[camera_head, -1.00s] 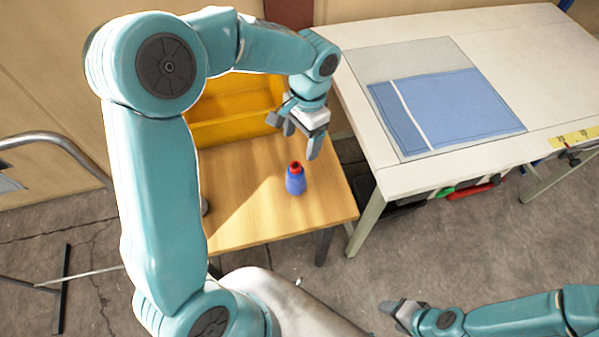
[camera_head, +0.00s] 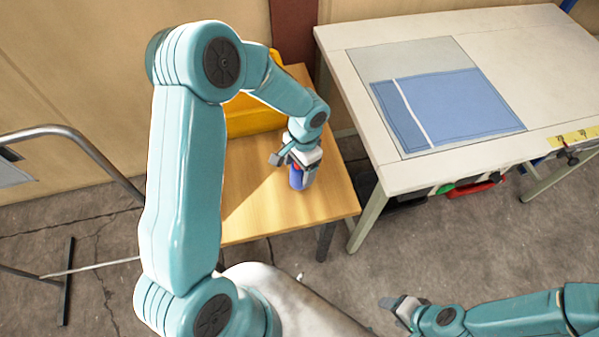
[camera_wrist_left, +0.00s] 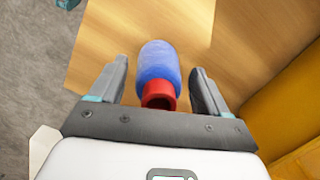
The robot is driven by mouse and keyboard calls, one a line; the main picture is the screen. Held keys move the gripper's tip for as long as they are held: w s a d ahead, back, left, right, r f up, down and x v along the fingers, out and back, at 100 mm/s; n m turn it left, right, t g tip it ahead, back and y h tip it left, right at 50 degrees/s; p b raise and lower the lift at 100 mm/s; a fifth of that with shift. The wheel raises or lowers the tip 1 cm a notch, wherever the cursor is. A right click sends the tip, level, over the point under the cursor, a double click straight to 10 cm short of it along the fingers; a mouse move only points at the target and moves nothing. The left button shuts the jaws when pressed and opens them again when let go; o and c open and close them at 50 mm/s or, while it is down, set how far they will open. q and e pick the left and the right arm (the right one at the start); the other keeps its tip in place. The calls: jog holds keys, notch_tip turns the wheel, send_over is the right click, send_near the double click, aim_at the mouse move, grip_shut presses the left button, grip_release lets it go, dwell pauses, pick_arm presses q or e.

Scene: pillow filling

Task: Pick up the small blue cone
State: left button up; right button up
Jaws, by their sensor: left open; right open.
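The small blue cone (camera_head: 297,179) with a red top stands on the wooden table (camera_head: 243,205). The left gripper partly hides it in the head view. In the left wrist view the blue cone (camera_wrist_left: 158,65) and its red ring-shaped top lie between the two fingers. My left gripper (camera_head: 292,165) is open around the cone, with a gap visible on both sides in the left wrist view (camera_wrist_left: 158,85). My right gripper (camera_head: 398,306) is open and empty at the lower right, away from the table.
A yellow bin (camera_head: 250,115) stands at the back of the wooden table, partly behind my left arm. A white table (camera_head: 345,60) with a blue fabric piece (camera_head: 460,105) is at the right. A metal rail (camera_head: 85,142) is at the left.

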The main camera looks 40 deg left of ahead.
pick_arm(q)
jog(key=shift+s+r, duration=0.15)
jog(key=shift+s, duration=0.05)
jog(key=shift+c, duration=0.6)
jog(key=shift+s+d, duration=0.1)
jog(key=c, duration=1.1)
jog(key=shift+o, duration=0.2)
jog(key=shift+w, duration=0.2)
